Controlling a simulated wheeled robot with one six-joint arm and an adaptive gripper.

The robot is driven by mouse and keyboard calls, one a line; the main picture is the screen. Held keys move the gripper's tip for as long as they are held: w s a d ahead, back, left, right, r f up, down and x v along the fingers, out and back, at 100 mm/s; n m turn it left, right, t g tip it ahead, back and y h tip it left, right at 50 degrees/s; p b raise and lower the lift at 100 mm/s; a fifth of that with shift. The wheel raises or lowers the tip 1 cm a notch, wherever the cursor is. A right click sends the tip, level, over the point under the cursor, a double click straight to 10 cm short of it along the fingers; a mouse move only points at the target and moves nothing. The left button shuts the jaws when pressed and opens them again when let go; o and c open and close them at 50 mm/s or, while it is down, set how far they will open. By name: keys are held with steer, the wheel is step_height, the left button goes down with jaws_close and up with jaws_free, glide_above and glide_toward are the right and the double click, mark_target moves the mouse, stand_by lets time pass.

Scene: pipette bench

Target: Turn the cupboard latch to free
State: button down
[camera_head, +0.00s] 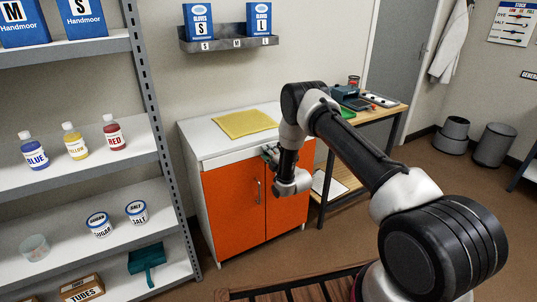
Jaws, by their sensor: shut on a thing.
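The cupboard (228,206) has two orange doors under a white top and stands against the back wall. Both doors look closed. A metal handle (258,190) stands upright near the seam between the doors. My gripper (267,155) is at the upper front of the cupboard, near the top of the door seam. It is shut on a small part there, which I take to be the latch. The latch is hidden by my gripper, so its angle cannot be told. My wrist covers part of the right door.
A yellow cloth (246,123) lies on the cupboard top. Shelves with bottles and tubs (95,155) stand at the left. A wooden bench (385,116) with equipment is right of the cupboard. A dark slatted wooden thing (300,288) is at the bottom front.

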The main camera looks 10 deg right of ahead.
steer(key=shift+f, duration=0.1)
stand_by(0.5)
steer(key=c, duration=1.1)
jaws_free()
steer(key=shift+o, duration=0.2)
steer(key=v, duration=1.2)
